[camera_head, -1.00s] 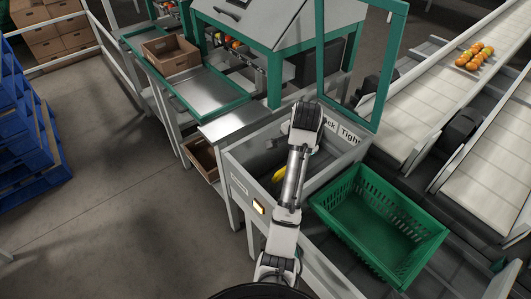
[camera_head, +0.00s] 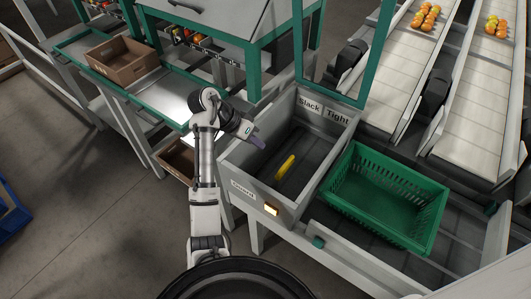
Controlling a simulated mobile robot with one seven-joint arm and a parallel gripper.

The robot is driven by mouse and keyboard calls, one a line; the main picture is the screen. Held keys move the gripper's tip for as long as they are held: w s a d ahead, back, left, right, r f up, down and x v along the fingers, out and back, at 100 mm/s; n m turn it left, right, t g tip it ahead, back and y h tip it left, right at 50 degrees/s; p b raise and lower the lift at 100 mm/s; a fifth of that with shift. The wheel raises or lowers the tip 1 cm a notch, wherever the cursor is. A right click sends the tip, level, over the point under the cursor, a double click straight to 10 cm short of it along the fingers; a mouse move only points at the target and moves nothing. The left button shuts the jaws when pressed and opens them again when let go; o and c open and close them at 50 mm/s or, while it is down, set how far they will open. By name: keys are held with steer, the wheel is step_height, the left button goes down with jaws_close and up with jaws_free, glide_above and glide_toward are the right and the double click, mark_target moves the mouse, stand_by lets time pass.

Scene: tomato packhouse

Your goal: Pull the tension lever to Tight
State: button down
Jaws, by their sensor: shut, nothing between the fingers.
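A yellow handle (camera_head: 285,168), which looks like the tension lever, shows inside an open grey bin-like housing (camera_head: 241,187). It slants from lower left to upper right; its base and exact setting cannot be made out. On the housing's back wall are the labels Slack (camera_head: 309,105), on the left, and Tight (camera_head: 338,117), on the right. My gripper (camera_head: 260,143) is shut and empty. It appears over the left part of the housing, up and left of the yellow handle and apart from it.
A green perforated crate (camera_head: 432,238) stands right of the housing. A green frame (camera_head: 300,48) rises behind it. A cardboard box (camera_head: 125,68) sits on the bench at left. Conveyors carry tomatoes at right.

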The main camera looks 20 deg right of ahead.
steer(key=x, duration=1)
steer(key=shift+p, duration=0.35)
